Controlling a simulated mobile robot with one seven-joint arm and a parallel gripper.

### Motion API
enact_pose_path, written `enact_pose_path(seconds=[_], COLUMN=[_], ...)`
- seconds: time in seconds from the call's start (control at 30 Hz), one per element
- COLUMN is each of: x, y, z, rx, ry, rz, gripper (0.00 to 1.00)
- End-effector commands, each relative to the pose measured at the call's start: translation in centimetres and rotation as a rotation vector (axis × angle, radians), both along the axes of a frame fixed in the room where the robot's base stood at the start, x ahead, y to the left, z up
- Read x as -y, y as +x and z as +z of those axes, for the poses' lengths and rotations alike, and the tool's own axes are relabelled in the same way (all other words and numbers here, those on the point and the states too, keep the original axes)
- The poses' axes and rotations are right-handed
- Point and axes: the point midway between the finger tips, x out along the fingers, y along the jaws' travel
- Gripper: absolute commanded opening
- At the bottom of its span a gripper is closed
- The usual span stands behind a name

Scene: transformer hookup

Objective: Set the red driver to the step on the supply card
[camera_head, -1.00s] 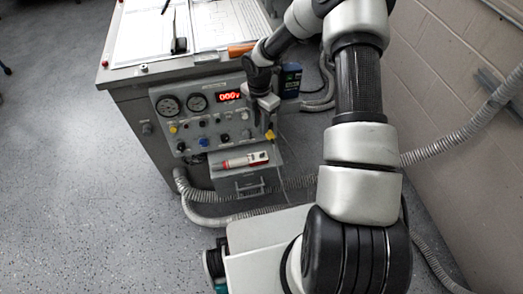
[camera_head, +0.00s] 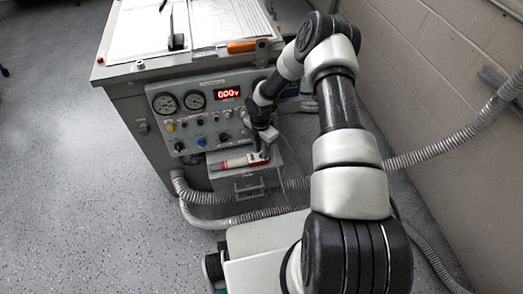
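The red driver (camera_head: 232,163), a red-and-white tool, lies on the small grey shelf (camera_head: 240,176) below the control panel. My gripper (camera_head: 262,156) points down at the driver's right end. The fingers are small and dark here, and I cannot tell whether they touch or close on it. White printed sheets (camera_head: 208,22) lie on the bench top; I cannot tell whether one is the supply card, and the print is too small to read. The panel's red display (camera_head: 229,94) appears to read 000 with a trailing character.
The control panel (camera_head: 212,110) has two round gauges (camera_head: 166,104), several knobs and a blue knob (camera_head: 202,142). An orange-handled tool (camera_head: 241,46) lies on the bench edge. Grey hoses (camera_head: 440,150) run by the wall at right.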

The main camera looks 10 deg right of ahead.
Motion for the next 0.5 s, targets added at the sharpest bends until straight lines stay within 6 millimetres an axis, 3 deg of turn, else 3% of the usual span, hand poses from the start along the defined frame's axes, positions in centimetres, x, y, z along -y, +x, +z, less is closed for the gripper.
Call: enact_pose_path(seconds=[0.2,0.37,0.5], x=[0.0,-0.01,-0.02], y=[0.01,-0.01,0.0], z=[-0.01,0.0,0.0], rx=[0.0,0.0,0.0], ry=[0.0,0.0,0.0], rz=[0.0,0.0,0.0], gripper=[0.25,0.0,0.0])
